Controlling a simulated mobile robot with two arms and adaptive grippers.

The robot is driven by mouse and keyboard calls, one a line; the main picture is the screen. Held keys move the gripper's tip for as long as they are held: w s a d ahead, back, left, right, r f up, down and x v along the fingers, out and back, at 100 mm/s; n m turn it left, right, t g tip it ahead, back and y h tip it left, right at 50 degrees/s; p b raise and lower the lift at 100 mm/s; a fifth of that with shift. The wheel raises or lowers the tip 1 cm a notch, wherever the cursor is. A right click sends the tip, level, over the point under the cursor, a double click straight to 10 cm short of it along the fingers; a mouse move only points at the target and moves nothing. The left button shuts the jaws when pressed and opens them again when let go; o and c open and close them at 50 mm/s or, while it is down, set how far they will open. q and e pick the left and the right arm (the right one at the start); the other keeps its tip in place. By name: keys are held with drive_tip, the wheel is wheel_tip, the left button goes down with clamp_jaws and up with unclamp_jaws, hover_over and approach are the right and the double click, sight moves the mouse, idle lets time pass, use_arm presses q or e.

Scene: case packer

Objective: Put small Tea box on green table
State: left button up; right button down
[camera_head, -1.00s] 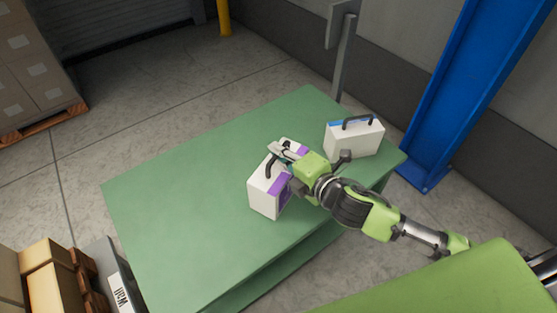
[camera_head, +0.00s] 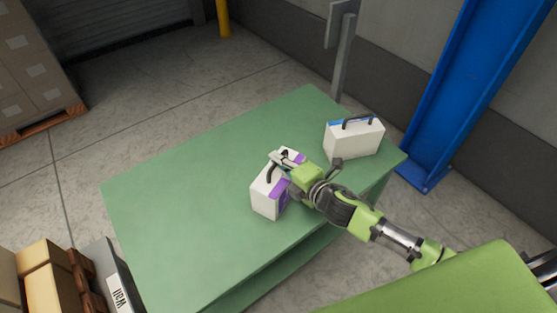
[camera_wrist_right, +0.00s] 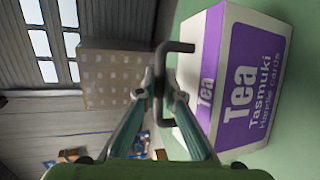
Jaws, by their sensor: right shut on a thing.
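The small Tea box (camera_head: 268,197) is white with a purple label and a dark handle. It is on or just above the green table (camera_head: 180,205), near the table's front right; I cannot tell whether its base touches. My right gripper (camera_head: 281,158) is at the top of the box, shut on its handle. In the right wrist view the Tea box (camera_wrist_right: 235,80) shows its purple "Tea Tasmuki" label, and the gripper fingers (camera_wrist_right: 163,88) close around the dark handle. My left gripper is not in view.
A second white box with a blue stripe and dark handle (camera_head: 354,140) stands at the table's back right. A blue pillar (camera_head: 470,85) rises beyond the right edge. The table's left half is clear. Stacked cartons (camera_head: 35,75) are at far left.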

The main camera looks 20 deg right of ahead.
drive_tip(key=c, duration=2.2)
unclamp_jaws()
drive_tip(key=shift+f, duration=0.1)
drive_tip(key=shift+o, duration=0.2)
drive_tip(key=shift+s+d, duration=0.15)
drive_tip(key=shift+s, duration=0.2)
drive_tip(key=v, duration=1.1)
drive_tip(key=shift+r+b, duration=0.3)
drive_tip(key=shift+b, duration=0.1)
drive_tip(key=shift+s, duration=0.1)
